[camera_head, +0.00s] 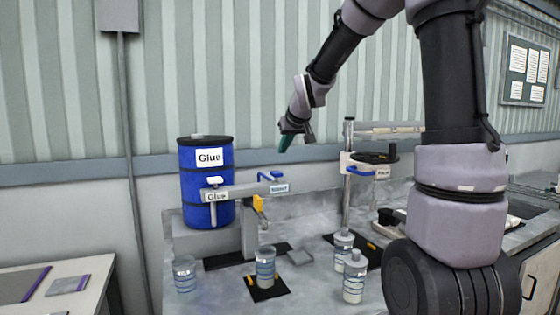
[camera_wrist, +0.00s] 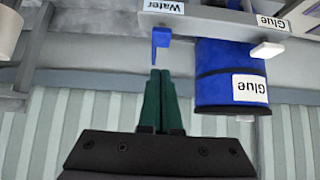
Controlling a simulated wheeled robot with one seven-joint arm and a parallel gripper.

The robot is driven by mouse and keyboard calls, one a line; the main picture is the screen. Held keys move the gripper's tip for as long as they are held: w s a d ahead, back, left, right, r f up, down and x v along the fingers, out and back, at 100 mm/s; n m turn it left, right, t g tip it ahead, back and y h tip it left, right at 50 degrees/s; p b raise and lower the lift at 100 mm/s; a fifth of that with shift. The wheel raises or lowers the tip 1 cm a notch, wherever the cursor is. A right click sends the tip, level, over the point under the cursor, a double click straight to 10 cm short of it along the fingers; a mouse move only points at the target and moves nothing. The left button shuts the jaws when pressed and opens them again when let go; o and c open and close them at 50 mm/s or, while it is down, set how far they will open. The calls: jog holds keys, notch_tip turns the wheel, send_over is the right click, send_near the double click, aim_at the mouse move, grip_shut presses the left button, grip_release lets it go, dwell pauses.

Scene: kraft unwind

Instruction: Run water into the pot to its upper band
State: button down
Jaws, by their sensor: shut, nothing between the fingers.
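A clear pot with blue bands (camera_head: 265,268) stands upright on a black mat, below a yellow piece (camera_head: 259,204) on the grey dispenser beam. Its water level is too small to tell. A blue lever (camera_head: 271,176) stands on the beam by a white label (camera_head: 279,188); the wrist view shows the lever (camera_wrist: 160,42) beside the "Water" label (camera_wrist: 163,7). My gripper (camera_head: 285,144) is shut and empty, above and apart from the lever in the head view. Its green fingertips (camera_wrist: 160,73) point toward the lever in the wrist view.
A blue glue drum (camera_head: 192,186) stands left of the lever, with a white glue handle (camera_head: 215,182) on the beam. Similar banded containers stand left (camera_head: 184,275) and right (camera_head: 354,280) of the pot. A second stand (camera_head: 348,200) with a blue lever is at the right.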

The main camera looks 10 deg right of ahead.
jog(key=shift+v, duration=1.9)
jog(key=s+d+m+g, duration=0.1)
jog(key=s+d+m, duration=0.1)
jog(key=s, duration=1.2)
jog(key=s+d+m, duration=0.2)
jog(key=s+m, duration=0.2)
jog(key=s, duration=1)
jog(key=shift+d+g, duration=0.4)
jog(key=shift+r, duration=0.1)
